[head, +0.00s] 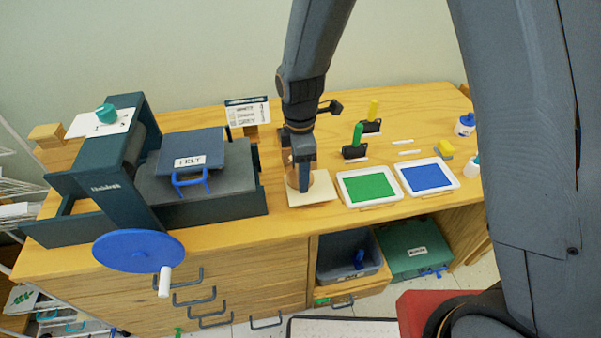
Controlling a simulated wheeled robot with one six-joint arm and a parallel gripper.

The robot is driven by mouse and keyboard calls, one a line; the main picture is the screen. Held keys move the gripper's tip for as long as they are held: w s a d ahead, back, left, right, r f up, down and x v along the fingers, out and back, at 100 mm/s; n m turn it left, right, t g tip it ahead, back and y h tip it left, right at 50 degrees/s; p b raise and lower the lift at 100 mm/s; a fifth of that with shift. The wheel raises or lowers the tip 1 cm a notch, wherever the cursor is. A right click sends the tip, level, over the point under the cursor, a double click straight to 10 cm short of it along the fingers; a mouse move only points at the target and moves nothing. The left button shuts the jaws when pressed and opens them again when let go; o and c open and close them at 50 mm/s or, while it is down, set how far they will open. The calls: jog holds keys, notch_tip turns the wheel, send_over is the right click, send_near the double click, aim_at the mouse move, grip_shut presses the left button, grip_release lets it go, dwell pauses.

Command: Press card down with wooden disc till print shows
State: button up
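A pale cream card (322,193) lies flat on the wooden table, left of the green ink tray. The round wooden disc (319,182) is over the card, with my gripper (303,178) pointing down at it. One dark finger covers the front of the disc, and tan wood shows on both sides of that finger. My gripper looks shut on the disc. The disc appears to rest on the card, though the contact edge is partly hidden. No print is visible on the bare part of the card.
A green ink tray (370,187) and a blue ink tray (427,177) stand just right of the card. Two rollers with green (358,134) and yellow (373,110) handles stand behind them. A press (112,178) with a blue wheel (138,251) fills the left. A small sign (248,112) stands behind.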

jog(key=shift+r+p, duration=1.2)
jog(key=shift+r, duration=0.75)
